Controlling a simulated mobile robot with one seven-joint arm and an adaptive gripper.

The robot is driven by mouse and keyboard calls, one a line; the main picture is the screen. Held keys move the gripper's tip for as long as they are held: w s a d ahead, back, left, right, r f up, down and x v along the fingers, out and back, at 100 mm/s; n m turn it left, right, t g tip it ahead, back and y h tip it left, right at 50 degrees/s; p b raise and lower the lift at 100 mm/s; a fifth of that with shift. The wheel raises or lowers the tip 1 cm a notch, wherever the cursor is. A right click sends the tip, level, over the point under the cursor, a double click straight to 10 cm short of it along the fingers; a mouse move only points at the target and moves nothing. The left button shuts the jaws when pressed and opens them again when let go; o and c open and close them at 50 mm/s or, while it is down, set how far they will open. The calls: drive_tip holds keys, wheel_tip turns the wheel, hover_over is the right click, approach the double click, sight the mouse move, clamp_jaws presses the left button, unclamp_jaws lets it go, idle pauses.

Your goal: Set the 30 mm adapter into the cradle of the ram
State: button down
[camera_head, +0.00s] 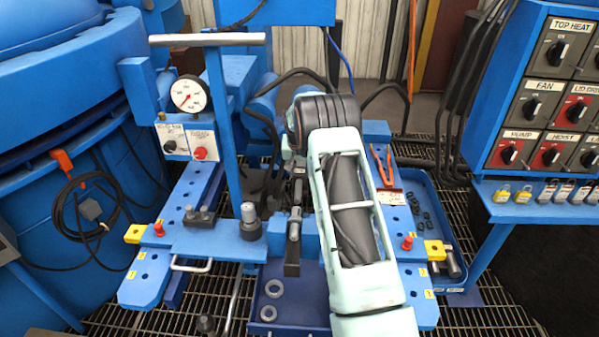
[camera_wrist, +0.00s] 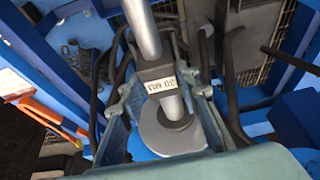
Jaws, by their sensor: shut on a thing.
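In the wrist view the adapter (camera_wrist: 161,88), a grey piece with a light label reading 30 MM, sits between the fingers of my gripper (camera_wrist: 158,76), which is shut on it. A short bright pin and a grey round disc (camera_wrist: 160,138) show below the label. A bright metal rod (camera_wrist: 142,28) runs from the top edge down to the adapter; I cannot tell whether they touch. The ram's cradle is not clearly seen. In the head view my arm hides the adapter and most of the gripper.
The blue press frame has a gauge (camera_head: 189,94) and a T-handle post (camera_head: 207,40). Two grey rings (camera_head: 273,289) lie in a blue tray at the front. Orange-handled pliers (camera_head: 381,165) lie right of my arm. A control panel (camera_head: 545,95) stands at right. Dark hoses run behind.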

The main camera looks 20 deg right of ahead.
drive_tip(key=shift+w, duration=0.1)
idle(0.3)
drive_tip(key=shift+f+b, duration=0.3)
drive_tip(key=shift+b, duration=0.05)
drive_tip(key=shift+f, duration=0.35)
drive_tip(key=c, duration=1.4)
unclamp_jaws()
drive_tip(key=shift+s+f, duration=0.2)
drive_tip(key=shift+f, duration=0.05)
drive_tip(key=v, duration=1.2)
drive_tip(key=shift+r, duration=0.2)
